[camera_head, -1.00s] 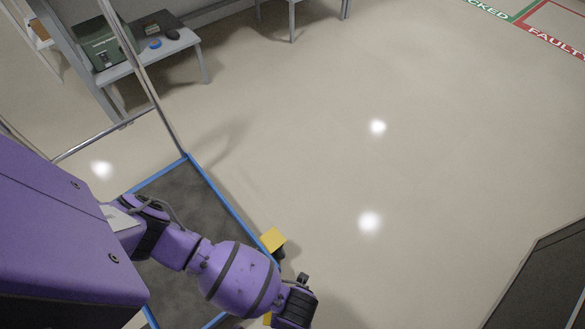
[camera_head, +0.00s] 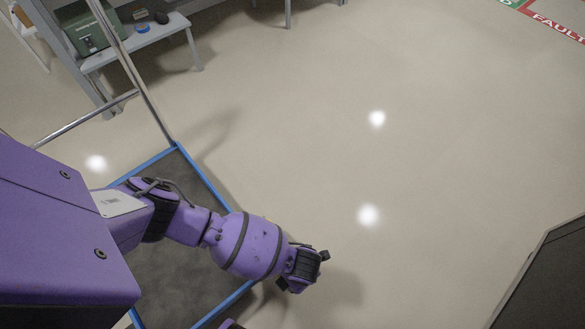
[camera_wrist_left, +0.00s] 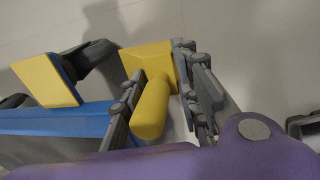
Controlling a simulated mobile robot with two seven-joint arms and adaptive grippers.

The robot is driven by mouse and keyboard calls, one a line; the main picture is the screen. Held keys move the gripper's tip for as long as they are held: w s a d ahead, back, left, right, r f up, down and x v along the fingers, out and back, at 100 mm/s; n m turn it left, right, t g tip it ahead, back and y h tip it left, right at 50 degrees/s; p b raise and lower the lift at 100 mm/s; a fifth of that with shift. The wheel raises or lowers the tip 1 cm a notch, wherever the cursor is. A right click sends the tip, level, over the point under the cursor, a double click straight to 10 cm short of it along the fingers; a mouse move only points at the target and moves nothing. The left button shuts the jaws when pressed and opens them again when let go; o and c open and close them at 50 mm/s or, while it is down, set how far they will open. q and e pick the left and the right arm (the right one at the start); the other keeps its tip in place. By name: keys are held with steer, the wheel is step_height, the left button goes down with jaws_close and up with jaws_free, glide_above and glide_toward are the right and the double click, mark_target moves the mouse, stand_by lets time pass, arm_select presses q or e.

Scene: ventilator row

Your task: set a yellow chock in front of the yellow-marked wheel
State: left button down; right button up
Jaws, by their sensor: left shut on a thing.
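In the left wrist view, my left gripper (camera_wrist_left: 158,67) is shut on the handle of a yellow chock (camera_wrist_left: 148,106), its fingers on both sides. The chock's wide yellow block is at the far end. A yellow plate (camera_wrist_left: 47,80) stands at the blue cart edge (camera_wrist_left: 60,122), left of the chock. A dark wheel (camera_wrist_left: 92,58) shows partly behind the plate, apart from the chock. I cannot tell whether the chock touches the floor. My right gripper is not in view.
The cart (camera_head: 180,260) has a dark deck, blue rim and metal push frame. A low table (camera_head: 150,38) with a green box (camera_head: 92,35) stands at the upper left. A dark panel (camera_head: 545,285) is at lower right. The floor between is clear.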

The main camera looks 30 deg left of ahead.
arm_select(q)
steer(key=shift+w+a+f+b, duration=0.15)
steer(key=shift+w+f+b, duration=0.15)
steer(key=shift+w+f, duration=0.5)
steer(key=shift+w+a+f+b, duration=0.15)
steer(key=shift+w+f+b, duration=0.2)
steer(key=shift+f, duration=0.15)
steer(key=shift+w+f, duration=0.15)
steer(key=f+b, duration=0.1)
steer(key=f, duration=0.1)
steer(key=f+b, duration=0.1)
steer(key=shift+w+a+f, duration=0.15)
steer(key=shift+w+f, duration=0.05)
steer(key=shift+f, duration=0.15)
steer(key=shift+r, duration=0.1)
steer(key=c, duration=1.3)
jaws_free()
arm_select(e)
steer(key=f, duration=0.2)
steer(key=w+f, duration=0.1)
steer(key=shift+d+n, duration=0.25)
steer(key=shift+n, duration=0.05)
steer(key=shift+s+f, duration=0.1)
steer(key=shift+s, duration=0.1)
